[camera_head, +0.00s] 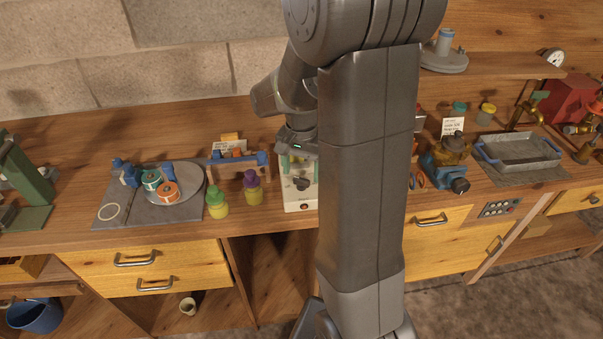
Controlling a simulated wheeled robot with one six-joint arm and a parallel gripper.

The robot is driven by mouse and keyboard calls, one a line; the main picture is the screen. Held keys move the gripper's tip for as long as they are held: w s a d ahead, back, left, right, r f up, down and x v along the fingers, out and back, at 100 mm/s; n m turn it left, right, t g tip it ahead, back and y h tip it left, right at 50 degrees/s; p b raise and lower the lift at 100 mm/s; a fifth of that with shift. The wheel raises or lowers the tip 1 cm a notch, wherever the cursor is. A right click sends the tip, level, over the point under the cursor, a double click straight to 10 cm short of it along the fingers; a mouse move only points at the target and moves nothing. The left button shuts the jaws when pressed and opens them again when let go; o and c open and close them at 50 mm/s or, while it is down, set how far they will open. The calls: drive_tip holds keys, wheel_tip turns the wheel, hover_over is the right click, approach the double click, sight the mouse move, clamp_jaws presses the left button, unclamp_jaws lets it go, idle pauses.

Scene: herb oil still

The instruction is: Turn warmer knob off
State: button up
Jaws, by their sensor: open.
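A pale box-shaped unit (300,201) stands at the front of the bench, left of my arm, with a dark knob (302,184) on it. My gripper (298,158) is just above and behind that knob, pointing down, open and apart from the knob as far as I can tell. A blue device (434,174) with a dark round knob (460,185) stands right of my arm, with an amber vessel (453,148) on it. I cannot tell for certain which unit is the warmer. Both knobs' settings are too small to read.
Green-topped (216,203) and purple-topped (252,187) bottles stand close left of the pale unit. A small rack (238,170) is behind them. A grey mat (120,203) with a round plate and spools lies farther left. A metal tray (525,153) sits at right.

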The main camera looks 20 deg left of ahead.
drive_tip(key=shift+f, duration=1.05)
drive_tip(key=c, duration=1)
drive_tip(key=shift+n, duration=1.5)
drive_tip(key=o, duration=1)
